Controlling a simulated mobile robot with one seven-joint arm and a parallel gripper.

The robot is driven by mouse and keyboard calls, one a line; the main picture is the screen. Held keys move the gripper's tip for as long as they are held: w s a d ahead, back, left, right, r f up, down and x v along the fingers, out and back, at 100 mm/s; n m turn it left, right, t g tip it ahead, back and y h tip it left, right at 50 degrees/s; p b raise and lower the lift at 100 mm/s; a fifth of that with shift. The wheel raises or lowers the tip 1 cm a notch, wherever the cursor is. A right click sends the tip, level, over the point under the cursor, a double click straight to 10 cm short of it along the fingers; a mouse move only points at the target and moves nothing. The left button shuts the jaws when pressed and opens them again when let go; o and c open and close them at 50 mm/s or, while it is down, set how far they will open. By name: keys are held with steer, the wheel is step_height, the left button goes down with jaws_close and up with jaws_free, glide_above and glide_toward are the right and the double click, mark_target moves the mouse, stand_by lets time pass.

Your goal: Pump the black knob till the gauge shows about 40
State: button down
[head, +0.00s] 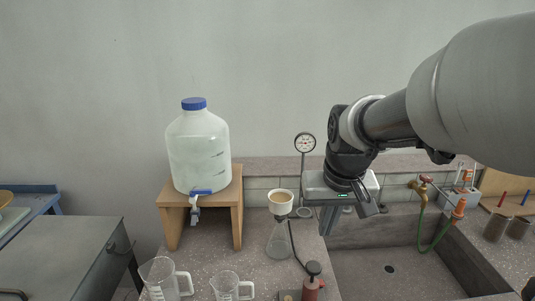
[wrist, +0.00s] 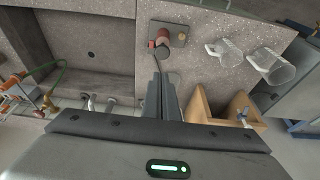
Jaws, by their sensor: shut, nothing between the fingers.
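The black knob (head: 313,268) tops a small red hand pump (head: 312,288) at the front edge of the bench in the head view. The red pump (wrist: 163,37) also shows in the wrist view, on a dark base plate, beyond my fingertips. The round gauge (head: 305,142) stands on a stem at the back, facing me; its needle is too small to read. My gripper (head: 326,230) is shut and empty. It points down above the bench by the sink, above and behind the knob and apart from it. The fingers (wrist: 159,78) show together in the wrist view.
A flask (head: 279,242) with a funnel (head: 281,200) stands left of my gripper, with a dark hose near it. A large bottle (head: 198,150) sits on a wooden stand (head: 207,187). Two beakers stand at the front left. The sink (head: 385,255) lies right, with taps behind.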

steer(key=b, duration=0.2)
glide_above(316, 271)
steer(key=f, duration=1.2)
steer(key=shift+w, duration=0.3)
steer(key=shift+f, duration=0.8)
step_height(316, 271, down, 4)
steer(key=b, duration=0.3)
steer(key=shift+f, duration=0.15)
steer(key=shift+s, duration=0.1)
step_height(316, 271, up, 5)
steer(key=p, duration=0.4)
steer(key=v, duration=0.9)
steer(key=shift+r+p, duration=0.3)
